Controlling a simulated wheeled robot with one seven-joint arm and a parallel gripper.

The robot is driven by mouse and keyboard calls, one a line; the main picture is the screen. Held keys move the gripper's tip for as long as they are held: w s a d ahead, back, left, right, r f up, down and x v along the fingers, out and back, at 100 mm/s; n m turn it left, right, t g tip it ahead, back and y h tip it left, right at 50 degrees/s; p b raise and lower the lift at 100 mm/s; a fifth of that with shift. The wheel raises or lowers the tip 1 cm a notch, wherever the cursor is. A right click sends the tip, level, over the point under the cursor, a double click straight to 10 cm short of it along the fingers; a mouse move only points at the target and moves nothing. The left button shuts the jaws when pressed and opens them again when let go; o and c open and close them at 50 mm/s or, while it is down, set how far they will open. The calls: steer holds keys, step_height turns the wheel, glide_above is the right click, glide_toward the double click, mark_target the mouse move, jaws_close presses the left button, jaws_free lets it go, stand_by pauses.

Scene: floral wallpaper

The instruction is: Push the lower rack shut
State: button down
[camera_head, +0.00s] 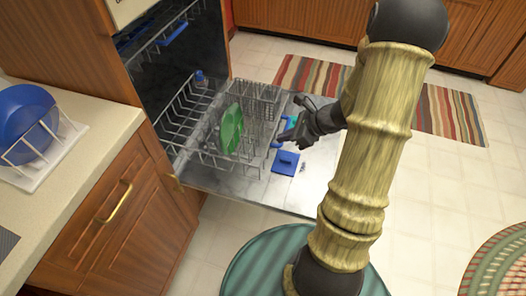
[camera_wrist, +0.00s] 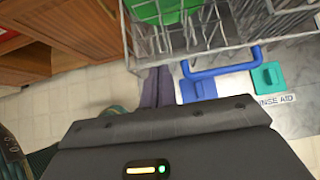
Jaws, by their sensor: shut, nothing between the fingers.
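The lower rack (camera_head: 185,130) is a grey wire rack pulled out over the lowered dishwasher door (camera_head: 235,190). A green dish (camera_head: 231,129) stands in it, and a wire basket (camera_head: 262,100) sits on its right side. My gripper (camera_head: 290,134) is shut and empty at the rack's front, beside its blue handle; I cannot tell whether it touches. In the wrist view the fingers (camera_wrist: 157,88) are together just left of the blue handle (camera_wrist: 222,68), below the rack's wire front (camera_wrist: 190,55). Part of the rack's front is hidden by my gripper in the head view.
A blue detergent lid (camera_head: 285,162) lies on the door. The upper rack (camera_head: 165,38) is above. A counter (camera_head: 75,150) with a blue bowl in a dish holder is at left.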

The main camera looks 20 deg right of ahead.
mark_target(254, 147)
steer(key=shift+r, duration=0.1)
steer(key=b+x, duration=0.2)
steer(key=x, duration=0.8)
steer(key=shift+a, duration=0.1)
steer(key=shift+w, duration=0.15)
